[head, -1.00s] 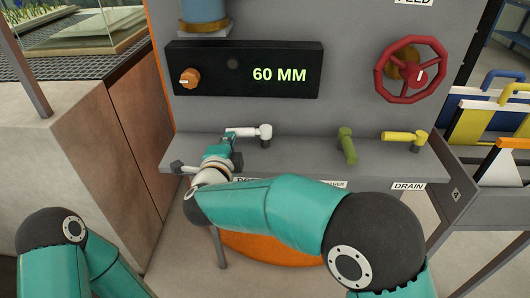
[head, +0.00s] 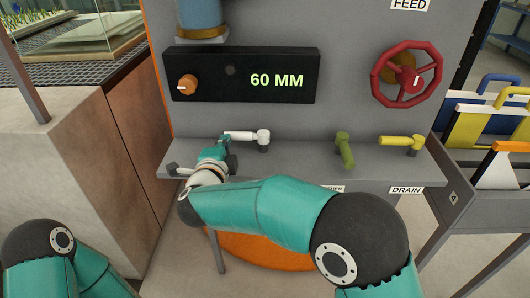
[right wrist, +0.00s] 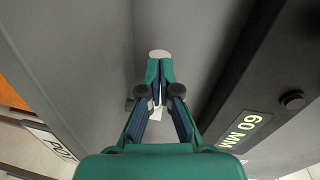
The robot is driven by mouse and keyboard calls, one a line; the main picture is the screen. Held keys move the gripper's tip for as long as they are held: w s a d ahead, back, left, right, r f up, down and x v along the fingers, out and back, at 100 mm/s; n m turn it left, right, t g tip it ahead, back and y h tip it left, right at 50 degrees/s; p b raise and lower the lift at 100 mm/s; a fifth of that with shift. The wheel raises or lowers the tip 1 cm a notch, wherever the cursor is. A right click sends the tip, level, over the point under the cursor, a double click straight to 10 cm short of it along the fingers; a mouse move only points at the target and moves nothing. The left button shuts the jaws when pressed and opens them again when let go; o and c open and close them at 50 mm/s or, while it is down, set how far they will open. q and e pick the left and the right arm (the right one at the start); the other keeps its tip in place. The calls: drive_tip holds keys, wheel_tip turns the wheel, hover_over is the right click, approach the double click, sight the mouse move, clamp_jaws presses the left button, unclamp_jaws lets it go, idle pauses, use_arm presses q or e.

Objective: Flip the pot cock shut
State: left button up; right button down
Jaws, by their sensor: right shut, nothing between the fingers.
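The white cock (head: 245,136) is the leftmost of three lever cocks on the grey ledge, and its lever points left. In the right wrist view a white round end (right wrist: 159,53) shows just beyond my fingertips; a label there is only partly readable, like "POT" (right wrist: 58,142). My right gripper (head: 222,142) is shut and empty, at the free left end of the white lever; I cannot tell whether it touches. It also shows in the right wrist view (right wrist: 158,68). My left arm is at lower left, its gripper out of view.
A green cock (head: 344,150) points toward me and a yellow cock (head: 401,140) points left above the DRAIN label (head: 406,190). A red handwheel (head: 410,74) and a display box (head: 240,75) reading 60 MM are on the panel above. Colored boards (head: 485,120) stand at right.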

drive_tip(key=f+v, duration=0.1)
drive_tip(key=v, duration=0.6)
drive_tip(key=shift+r, duration=0.5)
drive_tip(key=shift+s+d+r, duration=0.1)
